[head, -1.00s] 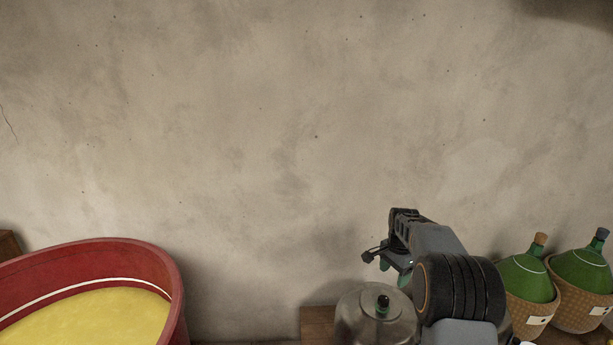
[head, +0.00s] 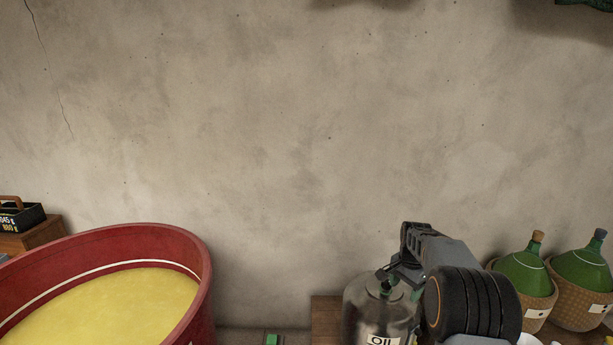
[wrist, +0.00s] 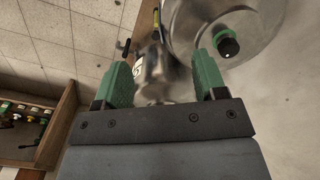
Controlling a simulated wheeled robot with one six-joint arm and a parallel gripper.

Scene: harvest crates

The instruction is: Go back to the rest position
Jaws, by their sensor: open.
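My gripper (wrist: 165,80) is open in the wrist view, with its two green fingers spread apart and nothing held between them. It also shows in the head view (head: 390,282), above and partly in front of a metal oil can (head: 368,312) with a label reading "OIL". In the wrist view a round metal container with a dark cap (wrist: 228,47) lies beyond the right finger. A smaller shiny metal vessel (wrist: 152,72) shows beyond the gap between the fingers. I cannot tell whether the fingers touch anything.
A large red tub (head: 205,290) with yellow contents stands at the left. Two green demijohns in wicker, one nearer (head: 525,272) and one farther right (head: 583,268), stand at the right. A black box (head: 22,216) sits far left. The plain wall behind is clear.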

